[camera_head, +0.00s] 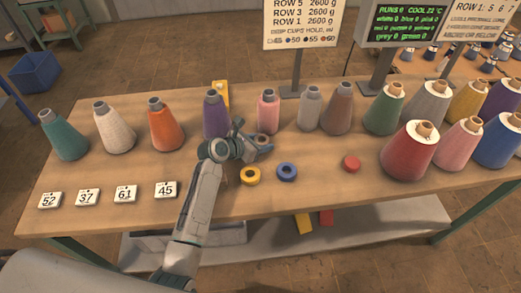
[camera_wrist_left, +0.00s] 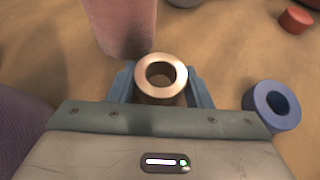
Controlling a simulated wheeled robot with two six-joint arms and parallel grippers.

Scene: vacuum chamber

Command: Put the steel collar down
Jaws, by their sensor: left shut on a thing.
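The steel collar (camera_wrist_left: 160,94) is a shiny metal ring with a round hole, seen from above in the left wrist view. My left gripper (camera_head: 262,144) is shut on it, with a blue-grey finger on each side. The gripper is over the table, between the purple cone (camera_head: 216,120) and the pink cone (camera_head: 268,112), on their near side. In the head view I cannot make the collar out clearly at the fingers. I cannot tell whether its underside touches the table. My right gripper is not in view.
A yellow ring (camera_head: 250,183), a blue ring (camera_head: 287,178) and a red weight (camera_head: 351,163) lie in front of the gripper and to its right. Yarn cones line the back and right. Numbered tags (camera_head: 125,194) lie front left. The front right of the table (camera_head: 330,205) is clear.

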